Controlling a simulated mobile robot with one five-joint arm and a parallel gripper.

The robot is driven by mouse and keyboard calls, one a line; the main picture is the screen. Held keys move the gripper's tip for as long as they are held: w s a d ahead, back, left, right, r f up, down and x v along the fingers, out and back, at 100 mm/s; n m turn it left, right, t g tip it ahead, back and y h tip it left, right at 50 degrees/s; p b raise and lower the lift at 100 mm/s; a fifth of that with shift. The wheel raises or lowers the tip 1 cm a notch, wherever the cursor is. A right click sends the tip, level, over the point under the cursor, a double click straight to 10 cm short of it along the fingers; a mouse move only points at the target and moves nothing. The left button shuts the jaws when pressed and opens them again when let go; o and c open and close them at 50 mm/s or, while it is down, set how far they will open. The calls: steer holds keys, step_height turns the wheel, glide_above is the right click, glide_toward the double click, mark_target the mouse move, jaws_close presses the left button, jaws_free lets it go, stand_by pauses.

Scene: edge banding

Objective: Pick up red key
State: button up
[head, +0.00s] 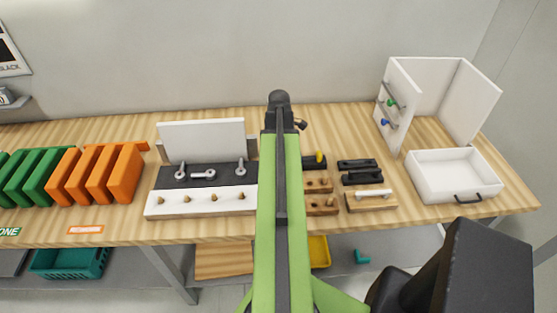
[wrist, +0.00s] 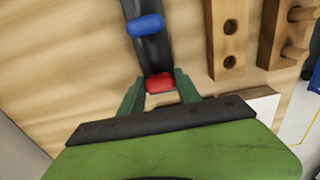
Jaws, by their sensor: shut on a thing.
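The red key (wrist: 160,82) shows in the wrist view as a small red rounded piece at the lower end of a dark strip (wrist: 152,52). My gripper (wrist: 158,88) has its two green fingers on either side of it and is shut on it. The rest of the key is hidden, and I cannot tell whether it is clear of the strip. A blue piece (wrist: 145,27) lies farther up the same strip. In the head view, my green arm hides the red key and the fingers.
Wooden blocks with holes (wrist: 229,35) and pegs (wrist: 297,28) stand to the right. In the head view, orange dividers (head: 127,172), a hook board (head: 205,203), a white drawer (head: 450,178) and an open white cabinet (head: 470,100) crowd the bench. Bare wood shows in front.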

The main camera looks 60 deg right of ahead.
jaws_close()
steer(key=shift+r+p, duration=0.55)
steer(key=shift+r, duration=0.05)
step_height(320, 180, up, 4)
steer(key=p, duration=0.4)
steer(key=s+a+r+p, duration=0.1)
steer(key=s+r+p, duration=0.4)
steer(key=s, duration=0.6)
steer(key=shift+s+r+p, duration=0.35)
steer(key=shift+r+p, duration=0.05)
